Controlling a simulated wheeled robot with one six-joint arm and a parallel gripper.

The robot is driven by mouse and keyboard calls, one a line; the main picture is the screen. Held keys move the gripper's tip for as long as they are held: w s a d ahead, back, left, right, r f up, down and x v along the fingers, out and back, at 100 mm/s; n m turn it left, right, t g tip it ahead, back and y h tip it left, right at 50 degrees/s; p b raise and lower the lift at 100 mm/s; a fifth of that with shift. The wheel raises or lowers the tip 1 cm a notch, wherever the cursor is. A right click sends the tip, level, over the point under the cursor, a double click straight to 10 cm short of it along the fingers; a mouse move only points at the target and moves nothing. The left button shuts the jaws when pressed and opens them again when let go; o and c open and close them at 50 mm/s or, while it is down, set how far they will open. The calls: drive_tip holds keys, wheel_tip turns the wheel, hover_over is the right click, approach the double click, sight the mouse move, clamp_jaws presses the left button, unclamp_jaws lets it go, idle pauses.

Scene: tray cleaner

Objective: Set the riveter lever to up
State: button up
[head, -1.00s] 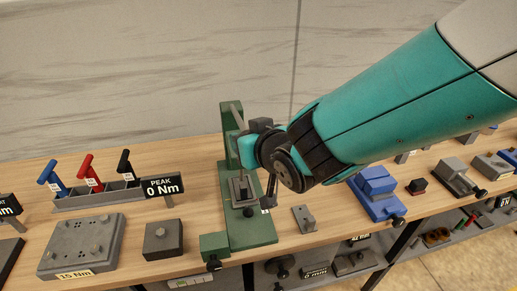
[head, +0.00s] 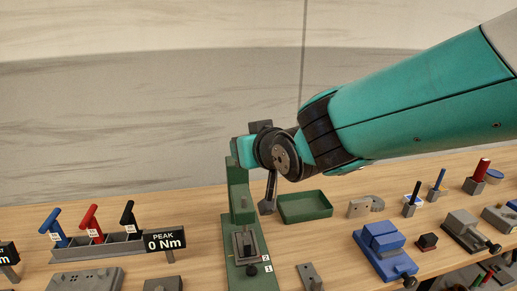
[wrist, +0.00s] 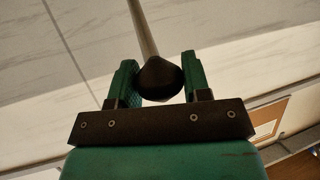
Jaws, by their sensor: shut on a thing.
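The green riveter (head: 238,186) stands on the workbench, with its anvil plate and base in front of its column. My gripper (head: 245,150) is at the top of the column in the head view and covers the lever there. In the wrist view, my gripper (wrist: 159,82) is shut on the lever's dark round knob (wrist: 158,78), with a green finger on each side. The grey lever rod (wrist: 146,30) runs from the knob toward the picture's top. The lever's pivot is hidden, so its exact angle cannot be told.
A torque driver rack (head: 100,248) and a "PEAK 0 Nm" sign (head: 165,241) stand left of the riveter. A green tray (head: 306,206) lies right of it. A blue vise (head: 384,245) and several fixtures fill the bench's right side. The space above is clear.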

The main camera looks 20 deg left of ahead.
drive_tip(key=shift+r, duration=0.2)
drive_tip(key=o, duration=1.3)
drive_tip(key=shift+w+f, duration=0.1)
drive_tip(key=b+v, duration=0.7)
drive_tip(key=v, duration=1)
